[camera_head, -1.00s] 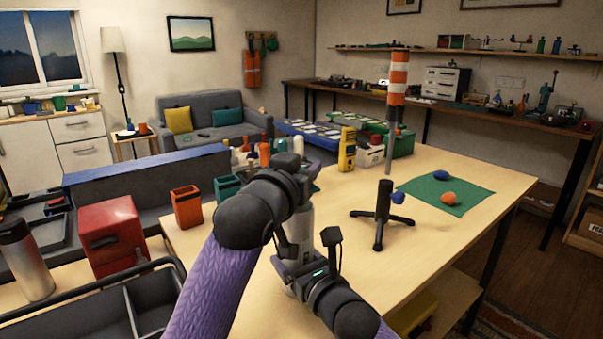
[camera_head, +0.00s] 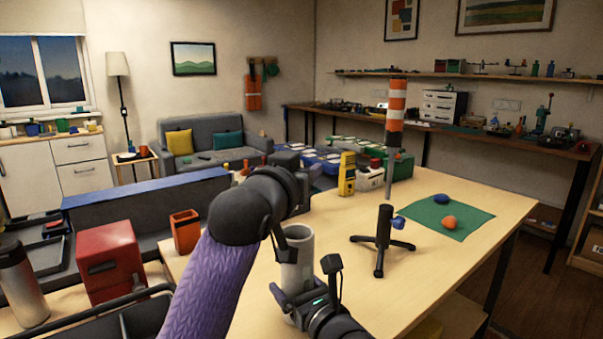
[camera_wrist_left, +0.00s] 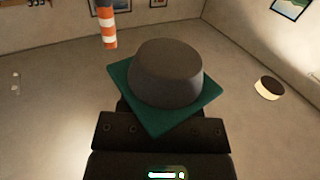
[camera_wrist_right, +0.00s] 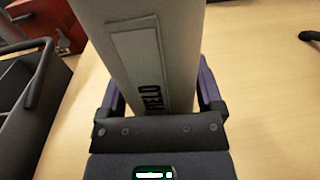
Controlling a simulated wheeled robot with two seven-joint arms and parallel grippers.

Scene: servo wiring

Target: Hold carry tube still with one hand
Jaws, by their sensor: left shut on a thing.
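The carry tube (camera_head: 297,257) is a pale grey cylinder standing upright on the wooden table, its upper part in view. My right gripper (camera_head: 292,303) is shut around its lower part. In the right wrist view the tube (camera_wrist_right: 150,55), with a label plate and dark letters, sits between the purple fingers. My left gripper (camera_head: 298,180) is raised above and behind the tube, upside down, and shut on a dark grey round cap-like piece (camera_wrist_left: 165,72) with a green square plate (camera_wrist_left: 205,98). The fingertips are hidden in the left wrist view.
A small black tripod (camera_head: 383,240) stands right of the tube. A green mat (camera_head: 470,222) holds blue and orange lumps. An orange box (camera_head: 185,231) and a red box (camera_head: 110,262) are at left. A yellow device (camera_head: 347,173) stands behind. The table's right front is clear.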

